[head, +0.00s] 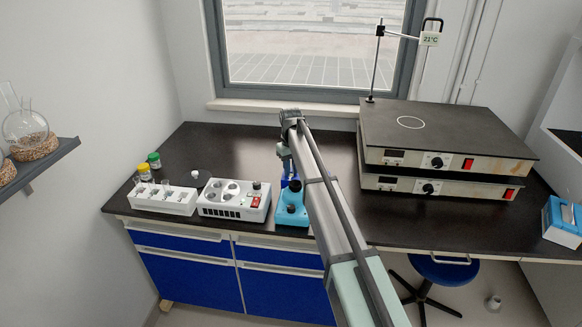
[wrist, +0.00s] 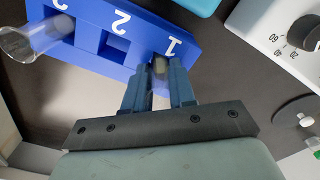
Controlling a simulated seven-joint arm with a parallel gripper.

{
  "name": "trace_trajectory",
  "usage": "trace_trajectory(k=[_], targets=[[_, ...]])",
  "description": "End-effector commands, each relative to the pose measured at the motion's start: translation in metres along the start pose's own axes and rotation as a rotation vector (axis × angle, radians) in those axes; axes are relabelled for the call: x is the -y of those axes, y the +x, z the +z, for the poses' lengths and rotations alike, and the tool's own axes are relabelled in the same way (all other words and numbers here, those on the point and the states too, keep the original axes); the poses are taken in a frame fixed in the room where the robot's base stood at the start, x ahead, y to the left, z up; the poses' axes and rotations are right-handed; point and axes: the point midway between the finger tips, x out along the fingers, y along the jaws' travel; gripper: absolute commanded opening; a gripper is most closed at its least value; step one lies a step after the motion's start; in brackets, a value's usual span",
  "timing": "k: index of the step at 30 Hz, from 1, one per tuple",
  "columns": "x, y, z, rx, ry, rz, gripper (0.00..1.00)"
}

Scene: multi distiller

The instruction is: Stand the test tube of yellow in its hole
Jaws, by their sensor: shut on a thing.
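A blue rack (wrist: 95,58) with holes numbered 1, 2 and 3 fills the upper left of the wrist view. My gripper (wrist: 160,75) is at the hole marked 1, shut on a slim test tube (wrist: 160,67). Only a short greyish piece of this tube shows between the fingers. Its colour and how deep it sits in the hole cannot be told. A clear glass tube (wrist: 30,42) stands in the hole marked 3. The middle hole, 2, looks empty. In the head view my gripper (head: 285,160) is beside the rack (head: 291,185), which is mostly hidden.
A light blue device (head: 291,208) stands in front of the rack. A white block with a red switch (head: 234,199) and a white tube rack (head: 163,198) stand to its left. Two stacked hot plates (head: 445,140) fill the right. The bench behind is clear.

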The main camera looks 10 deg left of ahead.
Motion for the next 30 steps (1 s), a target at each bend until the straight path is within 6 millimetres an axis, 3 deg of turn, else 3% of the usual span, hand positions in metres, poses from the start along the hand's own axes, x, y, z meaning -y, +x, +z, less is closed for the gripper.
trace_trajectory(k=[10, 20, 30], targets=[[0.001, 0.001, 0.0, 0.001, 0.0, -0.001, 0.55], [0.0, 0.0, 0.0, 0.001, 0.0, -0.001, 0.55], [0.0, -0.023, 0.0, -0.001, 0.0, 0.0, 0.55]])
